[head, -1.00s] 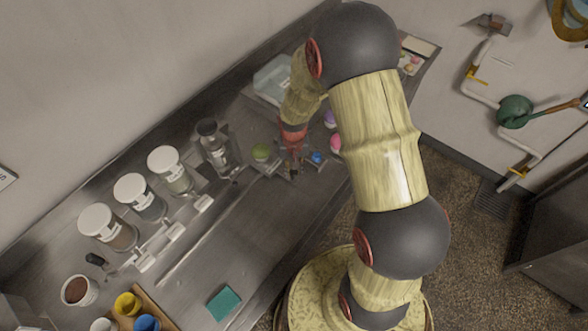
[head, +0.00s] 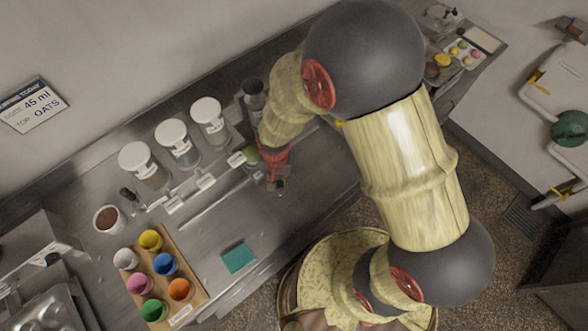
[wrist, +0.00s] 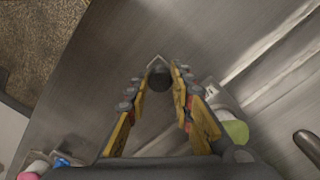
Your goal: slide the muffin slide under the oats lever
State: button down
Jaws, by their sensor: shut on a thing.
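My gripper (head: 276,184) is low over the steel counter. In the wrist view its fingers (wrist: 160,85) are closed around a dark round knob (wrist: 158,77), seemingly the slide's handle. A green muffin (head: 251,154) is beside my gripper in the head view, partly hidden by my wrist. It also shows right of the fingers in the wrist view (wrist: 235,131), by a grey piece that seems to be the slide (wrist: 221,106). The right-hand white-lidded jar (head: 209,125) seems labelled oats. Its pale lever (head: 236,160) is just left of the muffin; exact overlap is unclear.
Two more white-lidded jars (head: 142,165) (head: 177,145) stand left, with white levers (head: 205,182) (head: 174,204) in front. A dark-topped container (head: 254,95) stands right. A wooden board (head: 187,272) holds several coloured cups. A teal cloth (head: 239,257) lies in front.

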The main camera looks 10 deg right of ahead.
jog(key=shift+s+a, duration=0.4)
jog(key=shift+a, duration=0.45)
jog(key=shift+s+a, duration=0.4)
jog(key=shift+a, duration=0.45)
jog(key=c, duration=1.5)
grip_release()
jog(key=shift+c, duration=0.2)
jog(key=shift+r, duration=0.1)
notch_tip(320, 180, up, 12)
